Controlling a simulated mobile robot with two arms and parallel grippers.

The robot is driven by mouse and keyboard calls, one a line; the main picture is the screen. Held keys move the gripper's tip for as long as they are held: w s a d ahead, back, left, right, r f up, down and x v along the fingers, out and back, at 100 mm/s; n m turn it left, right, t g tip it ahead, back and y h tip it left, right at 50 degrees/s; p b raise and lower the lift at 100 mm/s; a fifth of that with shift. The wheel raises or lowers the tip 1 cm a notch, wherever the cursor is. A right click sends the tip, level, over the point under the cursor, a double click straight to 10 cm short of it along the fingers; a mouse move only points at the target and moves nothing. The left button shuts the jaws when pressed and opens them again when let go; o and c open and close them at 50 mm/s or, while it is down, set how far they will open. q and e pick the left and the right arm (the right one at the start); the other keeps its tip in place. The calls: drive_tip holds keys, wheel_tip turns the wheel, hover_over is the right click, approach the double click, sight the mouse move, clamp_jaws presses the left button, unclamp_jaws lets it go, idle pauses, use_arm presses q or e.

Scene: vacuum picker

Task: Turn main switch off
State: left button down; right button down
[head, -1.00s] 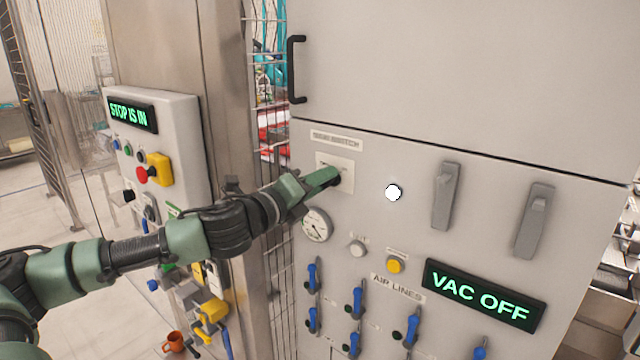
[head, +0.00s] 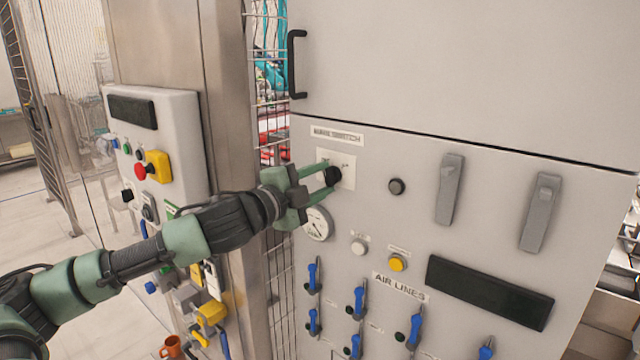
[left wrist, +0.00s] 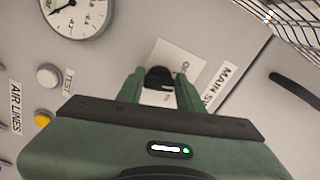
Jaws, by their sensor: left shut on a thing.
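The main switch is a black rotary knob (head: 332,176) on a pale square plate (head: 348,167), under the main switch label (head: 337,135) on the grey cabinet. My left gripper (head: 322,182) is at the knob, its green fingers on either side and shut on it. In the left wrist view the black knob (left wrist: 158,78) sits between the two fingertips (left wrist: 160,88). The plate's lettering is partly hidden there. The cabinet's display (head: 489,292) is dark, and the round lamp (head: 396,186) is dark. My right gripper is not in view.
A pressure gauge (head: 317,223) sits just below the gripper. Two grey levers (head: 449,189) are to the right, with several blue air-line valves (head: 416,325) below. A control box (head: 179,115) with a dark display and red stop button (head: 140,171) stands at left.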

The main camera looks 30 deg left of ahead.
use_arm(q)
drive_tip(key=n, duration=0.5)
drive_tip(key=shift+d+f, duration=0.1)
drive_tip(key=shift+f, duration=0.1)
drive_tip(key=shift+n, duration=0.5)
drive_tip(key=c, duration=0.9)
unclamp_jaws()
drive_tip(key=shift+b, duration=0.35)
drive_tip(key=shift+s+a+b, duration=0.2)
drive_tip(key=shift+s+b, duration=0.95)
drive_tip(key=shift+s, duration=0.8)
drive_tip(key=shift+s+a+b, duration=0.15)
drive_tip(key=shift+s+b, duration=0.95)
drive_tip(key=shift+s, duration=0.8)
